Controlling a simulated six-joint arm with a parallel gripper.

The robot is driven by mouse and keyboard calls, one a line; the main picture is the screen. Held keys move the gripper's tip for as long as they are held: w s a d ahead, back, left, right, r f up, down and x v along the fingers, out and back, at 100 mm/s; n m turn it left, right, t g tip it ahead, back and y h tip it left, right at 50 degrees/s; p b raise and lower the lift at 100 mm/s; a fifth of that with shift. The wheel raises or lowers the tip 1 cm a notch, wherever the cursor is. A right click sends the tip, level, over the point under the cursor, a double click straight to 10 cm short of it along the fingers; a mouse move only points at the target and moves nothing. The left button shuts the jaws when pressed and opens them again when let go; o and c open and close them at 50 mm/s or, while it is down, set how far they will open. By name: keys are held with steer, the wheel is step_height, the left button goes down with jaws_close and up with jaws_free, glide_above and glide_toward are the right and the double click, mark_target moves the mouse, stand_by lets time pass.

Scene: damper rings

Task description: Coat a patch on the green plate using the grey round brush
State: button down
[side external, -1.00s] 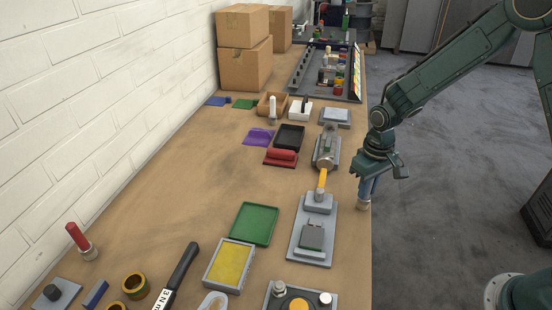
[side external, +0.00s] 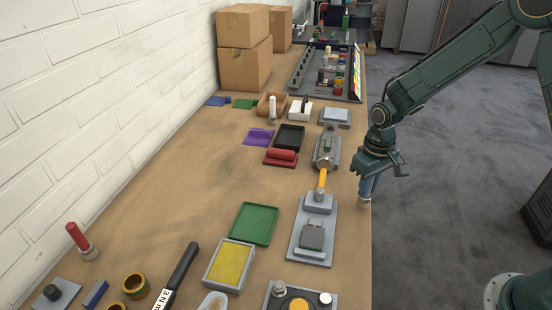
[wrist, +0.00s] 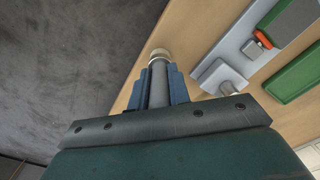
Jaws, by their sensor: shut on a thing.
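The green plate (side external: 254,224) lies flat on the bench, left of the grey fixture; its bare green face shows. Part of it shows at the right of the wrist view (wrist: 299,78). My gripper (side external: 369,183) is over the bench's right edge, to the right of and beyond the plate. In the wrist view, its blue fingers (wrist: 158,88) are shut on the grey round brush (wrist: 158,72). The brush's pale round end (wrist: 159,54) sticks out past the fingers. In the side view, the brush (side external: 364,198) points down, apart from the plate.
A grey fixture (side external: 297,244) with a yellow-handled tool stands between plate and gripper. A yellow pad in a grey tray (side external: 225,284) lies in front of the plate. A red-handled brush (side external: 76,235) stands at the left.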

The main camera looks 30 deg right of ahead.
steer(key=shift+y, duration=0.4)
step_height(320, 180, up, 14)
steer(key=shift+a+f, duration=0.1)
steer(key=shift+f, duration=0.1)
steer(key=a+t+y, duration=0.1)
steer(key=a+y, duration=0.2)
steer(key=a, duration=3.2)
steer(key=shift+w+d+f, duration=0.15)
steer(key=shift+f, duration=0.75)
steer(key=shift+w+d+f, duration=0.15)
steer(key=shift+f, duration=0.7)
steer(key=shift+w+d+f, duration=0.15)
steer(key=shift+f, duration=0.75)
steer(key=shift+f, duration=0.2)
steer(key=shift+f, duration=2.75)
steer(key=shift+f, duration=0.6)
